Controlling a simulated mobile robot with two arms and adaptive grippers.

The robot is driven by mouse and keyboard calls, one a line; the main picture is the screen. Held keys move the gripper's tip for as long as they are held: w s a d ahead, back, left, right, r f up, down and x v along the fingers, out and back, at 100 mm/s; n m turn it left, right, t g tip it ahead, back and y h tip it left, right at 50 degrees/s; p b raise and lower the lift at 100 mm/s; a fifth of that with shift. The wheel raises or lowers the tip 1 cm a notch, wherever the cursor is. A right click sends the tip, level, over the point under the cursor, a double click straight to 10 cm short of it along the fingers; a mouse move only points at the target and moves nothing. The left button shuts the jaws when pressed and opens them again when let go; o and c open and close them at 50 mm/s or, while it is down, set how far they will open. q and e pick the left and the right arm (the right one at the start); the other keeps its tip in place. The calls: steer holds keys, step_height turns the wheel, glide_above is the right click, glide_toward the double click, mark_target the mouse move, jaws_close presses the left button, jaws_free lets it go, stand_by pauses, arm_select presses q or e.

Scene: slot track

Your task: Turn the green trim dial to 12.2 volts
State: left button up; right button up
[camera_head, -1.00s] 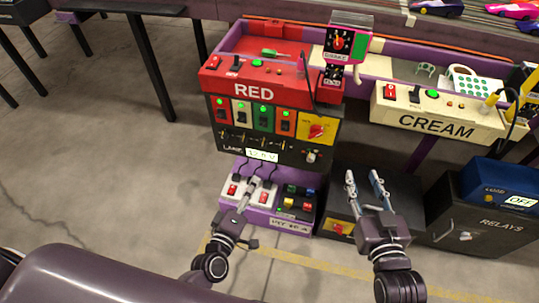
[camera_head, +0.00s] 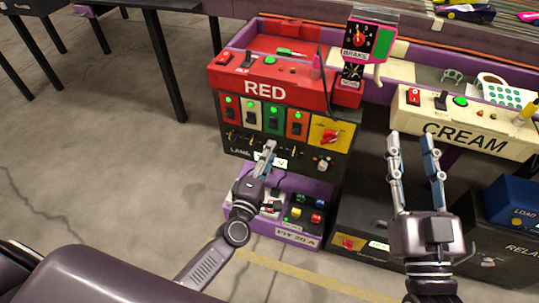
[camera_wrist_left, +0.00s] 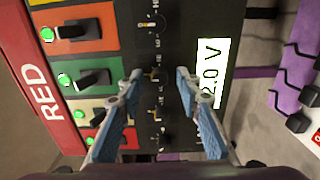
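The green trim dial (camera_wrist_left: 155,75) is a small knob on the black lane panel (camera_wrist_left: 180,22), in line with the green switch plate (camera_wrist_left: 98,52). In the head view my left gripper covers the area where it sits. My left gripper (camera_wrist_left: 160,77) is open, with its fingertips on either side of the dial in the left wrist view and no visible contact; how far off the panel they are I cannot tell. The white voltage display (camera_wrist_left: 212,70) is partly hidden by a finger; "2.0 V" can be read. My right gripper (camera_head: 412,140) is open and empty, right of the red station.
Other trim dials (camera_wrist_left: 152,25) lie close by in the same row. A purple-edged shelf with switches (camera_head: 300,215) sits below the panel. The red console (camera_head: 285,88) is above, the cream console (camera_head: 465,125) to the right. Bare floor lies left.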

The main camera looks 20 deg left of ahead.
arm_select(q)
jaws_close()
stand_by(0.4)
arm_select(e)
steer(key=s+d+f+g+h+p, duration=0.2)
steer(key=f+g, duration=0.3)
steer(key=f, duration=0.4)
steer(key=s+d+f+g+h+p, duration=0.15)
steer(key=f+g, duration=0.25)
steer(key=f, duration=0.4)
arm_select(q)
steer(key=shift+f+m+p, duration=0.1)
steer(key=shift+m+p, duration=1.35)
steer(key=shift+m, duration=3.05)
arm_select(e)
steer(key=s+d+f+g, duration=0.2)
steer(key=s+f+g, duration=0.2)
steer(key=s, duration=0.3)
steer(key=s+d+f+g+h, duration=0.1)
steer(key=s+d+f+g, duration=0.1)
steer(key=s+f, duration=0.3)
steer(key=shift+s+d+m+g, duration=0.2)
steer(key=shift+s+m+g, duration=0.2)
steer(key=shift+s+g, duration=0.55)
